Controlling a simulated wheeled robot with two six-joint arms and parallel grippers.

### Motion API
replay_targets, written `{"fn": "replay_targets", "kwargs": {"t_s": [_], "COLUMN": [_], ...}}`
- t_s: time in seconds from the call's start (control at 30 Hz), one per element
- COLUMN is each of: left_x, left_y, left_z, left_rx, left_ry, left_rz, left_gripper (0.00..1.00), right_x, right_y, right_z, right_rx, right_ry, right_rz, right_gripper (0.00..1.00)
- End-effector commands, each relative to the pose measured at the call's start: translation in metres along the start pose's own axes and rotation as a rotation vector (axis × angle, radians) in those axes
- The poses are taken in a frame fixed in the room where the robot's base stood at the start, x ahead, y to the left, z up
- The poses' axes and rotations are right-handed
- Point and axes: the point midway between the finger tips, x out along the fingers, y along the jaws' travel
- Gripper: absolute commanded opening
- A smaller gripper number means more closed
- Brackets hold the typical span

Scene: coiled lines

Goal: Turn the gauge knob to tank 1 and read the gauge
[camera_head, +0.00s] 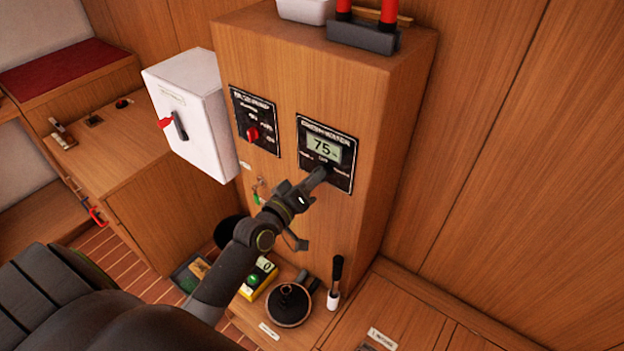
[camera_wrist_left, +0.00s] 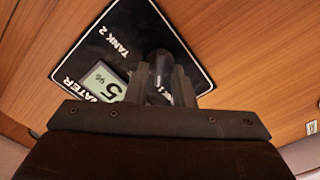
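The gauge panel (camera_head: 343,183) is a black plate on the front of the wooden cabinet, with a lit display (camera_head: 323,148) reading 75 and a percent sign. My left gripper (camera_head: 320,177) reaches up to the knob below the display and mostly hides it in the head view. In the left wrist view the dark gauge knob (camera_wrist_left: 160,62) sits between my two fingers, which appear closed on its sides. The wrist view also shows the label TANK 2 and part of the display (camera_wrist_left: 104,84). The knob's pointer direction cannot be made out. My right gripper is not in view.
A black panel with a red knob (camera_head: 252,134) is left of the gauge. A white box (camera_head: 190,110) with a red-tipped lever stands further left. Below are a yellow device (camera_head: 258,279), a round black-topped object (camera_head: 289,304) and an upright black-and-white handle (camera_head: 335,284).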

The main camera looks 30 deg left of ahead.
Motion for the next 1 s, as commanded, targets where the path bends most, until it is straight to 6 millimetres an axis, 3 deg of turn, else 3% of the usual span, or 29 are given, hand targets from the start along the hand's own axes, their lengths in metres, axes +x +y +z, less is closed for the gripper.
{"fn": "replay_targets", "kwargs": {"t_s": [0.47, 1.0], "left_x": [-0.008, -0.112], "left_y": [-0.001, -0.002], "left_z": [0.001, 0.002], "left_rx": [0.004, 0.005], "left_ry": [0.000, -0.002], "left_rz": [-0.001, -0.002], "left_gripper": [0.31, 0.31], "right_x": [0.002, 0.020], "right_y": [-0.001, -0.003], "right_z": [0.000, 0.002], "right_rx": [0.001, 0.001], "right_ry": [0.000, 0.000], "right_rz": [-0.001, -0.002], "right_gripper": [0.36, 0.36]}}
